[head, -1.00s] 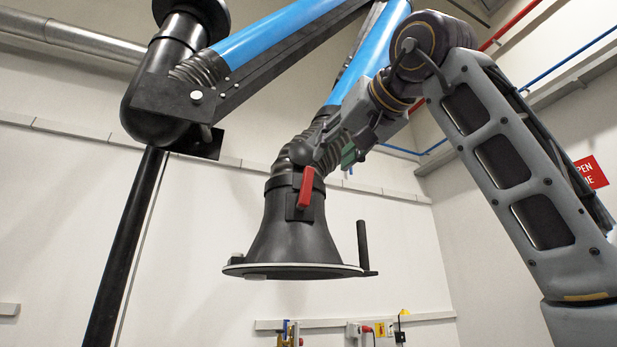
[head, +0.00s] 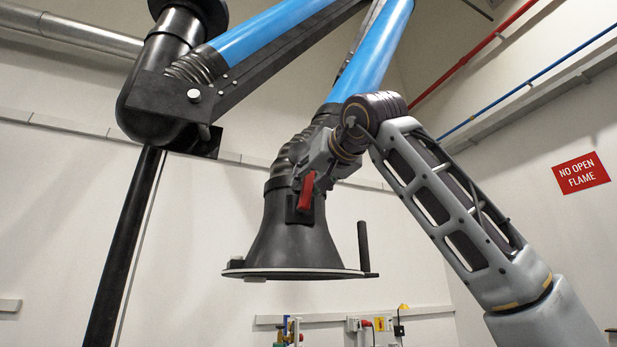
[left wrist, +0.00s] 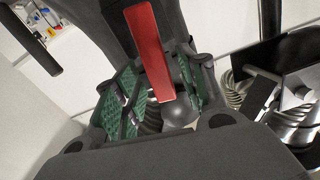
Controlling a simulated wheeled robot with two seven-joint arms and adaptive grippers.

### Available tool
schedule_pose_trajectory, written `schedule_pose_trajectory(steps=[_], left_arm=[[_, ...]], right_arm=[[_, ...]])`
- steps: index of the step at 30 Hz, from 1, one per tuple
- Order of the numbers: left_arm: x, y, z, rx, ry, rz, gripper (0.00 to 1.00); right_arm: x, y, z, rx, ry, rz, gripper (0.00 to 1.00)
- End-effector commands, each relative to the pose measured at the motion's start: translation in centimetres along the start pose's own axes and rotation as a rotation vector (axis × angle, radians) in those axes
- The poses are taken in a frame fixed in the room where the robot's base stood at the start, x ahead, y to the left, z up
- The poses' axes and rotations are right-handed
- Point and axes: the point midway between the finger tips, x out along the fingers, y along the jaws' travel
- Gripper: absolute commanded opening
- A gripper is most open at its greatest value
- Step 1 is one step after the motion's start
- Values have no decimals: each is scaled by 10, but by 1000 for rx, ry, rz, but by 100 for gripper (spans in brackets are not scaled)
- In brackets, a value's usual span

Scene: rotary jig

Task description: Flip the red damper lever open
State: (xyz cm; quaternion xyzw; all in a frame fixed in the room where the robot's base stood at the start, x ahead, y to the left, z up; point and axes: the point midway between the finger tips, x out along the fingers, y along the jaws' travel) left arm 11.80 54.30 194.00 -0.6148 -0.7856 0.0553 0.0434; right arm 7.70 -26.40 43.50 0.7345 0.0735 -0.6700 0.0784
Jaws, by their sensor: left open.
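The red damper lever (head: 306,190) hangs downward, slightly tilted, on the neck of the black extraction hood (head: 290,240). My left gripper (head: 314,172) is right beside the lever at the hood's neck, its fingers partly hidden in the head view. In the left wrist view the lever (left wrist: 148,50) is a long red bar whose lower end reaches between the green-padded fingers of the open gripper (left wrist: 160,92). Gaps show on both sides of the lever, so it is not gripped. My right gripper is not in view.
A black upright handle (head: 363,248) stands on the hood's right rim. Blue ducts (head: 375,50) and a black support arm rise above. A black post (head: 125,250) stands at left. Small wall fittings (head: 375,325) sit low behind. The space below the hood is clear.

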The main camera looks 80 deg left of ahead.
Motion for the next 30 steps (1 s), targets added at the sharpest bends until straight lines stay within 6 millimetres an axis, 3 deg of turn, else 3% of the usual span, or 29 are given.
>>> schedule_pose_trajectory(steps=[15,24,30], left_arm=[[11,0,0,0,0,-1,40],[11,0,0,0,0,0,1],[11,0,0,0,0,0,0]], right_arm=[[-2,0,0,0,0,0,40],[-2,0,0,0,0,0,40],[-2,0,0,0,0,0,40]])
